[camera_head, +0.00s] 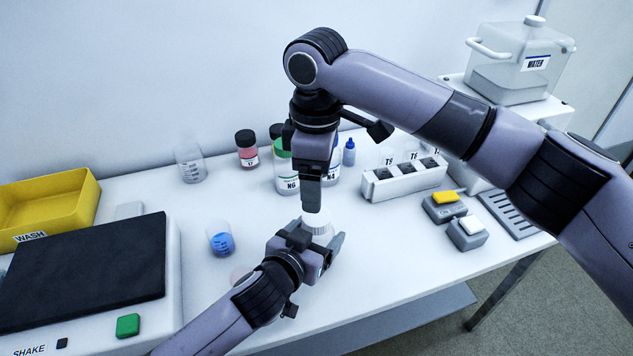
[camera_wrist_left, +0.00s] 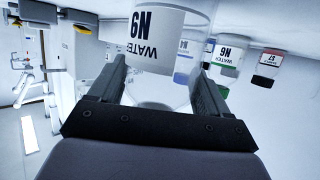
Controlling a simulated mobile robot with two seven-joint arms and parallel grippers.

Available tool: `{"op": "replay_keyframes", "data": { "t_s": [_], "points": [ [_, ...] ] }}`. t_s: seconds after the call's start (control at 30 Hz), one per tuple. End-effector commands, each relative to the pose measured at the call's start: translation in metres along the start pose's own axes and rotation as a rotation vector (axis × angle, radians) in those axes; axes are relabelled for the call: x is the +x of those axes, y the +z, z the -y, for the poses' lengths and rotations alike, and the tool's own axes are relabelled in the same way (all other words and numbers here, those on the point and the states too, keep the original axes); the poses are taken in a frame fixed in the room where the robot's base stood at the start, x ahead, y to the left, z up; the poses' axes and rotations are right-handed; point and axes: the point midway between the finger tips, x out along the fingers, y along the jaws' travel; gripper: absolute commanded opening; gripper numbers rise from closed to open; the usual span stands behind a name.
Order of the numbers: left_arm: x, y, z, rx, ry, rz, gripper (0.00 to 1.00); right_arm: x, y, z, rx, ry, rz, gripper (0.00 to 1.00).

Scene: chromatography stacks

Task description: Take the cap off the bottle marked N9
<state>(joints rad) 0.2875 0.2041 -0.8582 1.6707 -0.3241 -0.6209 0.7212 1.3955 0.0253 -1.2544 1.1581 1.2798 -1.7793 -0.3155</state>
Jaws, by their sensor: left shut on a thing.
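The bottle marked N9 (camera_wrist_left: 152,40) shows its WATER label upside down in the left wrist view, between my left fingers. My left gripper (camera_head: 322,246) is shut on it at the front of the bench; the fingers also show in the wrist view (camera_wrist_left: 160,85). Most of the bottle is hidden by my left gripper in the head view.
Behind stand bottle N6 (camera_head: 287,184) with a green cap, bottle N4 (camera_head: 331,176) and a black-capped bottle (camera_head: 246,150). A beaker of blue liquid (camera_head: 221,240) is left. The shaker (camera_head: 85,265) and yellow WASH tray (camera_head: 45,205) lie farther left, a vial rack (camera_head: 403,180) right.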

Motion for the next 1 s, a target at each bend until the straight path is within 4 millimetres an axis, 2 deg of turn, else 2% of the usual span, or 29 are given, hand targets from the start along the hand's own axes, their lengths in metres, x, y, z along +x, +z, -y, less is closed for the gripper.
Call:
{"op": "replay_keyframes", "data": {
  "t_s": [1.0],
  "points": [
    [0.0,0.001,0.0002,0.001,-0.001,0.002,0.0,-0.0001,0.0003,-0.0001,1.623,0.0,-0.001,0.74]
  ]
}}
